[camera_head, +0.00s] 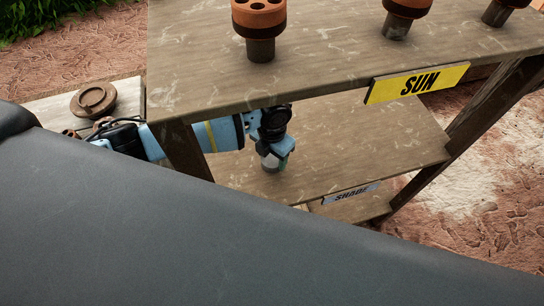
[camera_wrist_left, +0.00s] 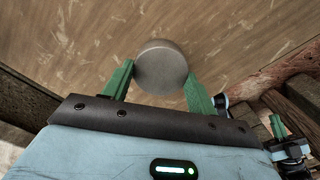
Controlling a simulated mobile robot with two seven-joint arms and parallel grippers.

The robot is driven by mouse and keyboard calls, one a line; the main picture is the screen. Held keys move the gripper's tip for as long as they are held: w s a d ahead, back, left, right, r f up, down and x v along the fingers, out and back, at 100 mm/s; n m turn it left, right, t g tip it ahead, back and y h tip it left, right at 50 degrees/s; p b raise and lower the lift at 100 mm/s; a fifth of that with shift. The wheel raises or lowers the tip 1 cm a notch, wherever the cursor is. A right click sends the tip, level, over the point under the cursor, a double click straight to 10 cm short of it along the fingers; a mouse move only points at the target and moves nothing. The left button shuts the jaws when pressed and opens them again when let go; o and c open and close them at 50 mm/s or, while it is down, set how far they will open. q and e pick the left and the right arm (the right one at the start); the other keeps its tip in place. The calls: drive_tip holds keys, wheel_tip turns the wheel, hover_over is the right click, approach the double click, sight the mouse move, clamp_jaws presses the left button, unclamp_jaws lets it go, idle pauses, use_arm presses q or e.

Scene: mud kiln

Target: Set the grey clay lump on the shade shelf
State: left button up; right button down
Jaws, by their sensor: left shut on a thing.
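The shade shelf (camera_head: 340,139) is the lower wooden board of the rack, with a grey SHADE sign (camera_head: 351,194) on its front edge. My left gripper (camera_head: 275,158) reaches in under the upper board and is over this shelf. It is shut on the grey clay lump (camera_wrist_left: 161,66), which sits between the green fingers in the left wrist view. In the head view only a small part of the lump (camera_head: 270,162) shows below the gripper, close to the board. I cannot tell whether it touches. Part of my right gripper (camera_wrist_left: 285,140) seems to show in the left wrist view, its jaws unclear.
The upper board (camera_head: 330,45) with a yellow SUN sign (camera_head: 417,83) hangs over my left arm and carries several terracotta pieces on stands. Wooden posts (camera_head: 183,150) flank the lower shelf. A round brown lid (camera_head: 94,99) lies on a side surface. The shelf's right part is clear.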

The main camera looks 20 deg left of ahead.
sight(272, 159)
use_arm(q)
drive_tip(key=shift+f, duration=0.7)
drive_tip(key=shift+f, duration=0.1)
drive_tip(key=shift+f, duration=0.15)
drive_tip(key=o, duration=1.2)
drive_tip(key=shift+r, duration=4)
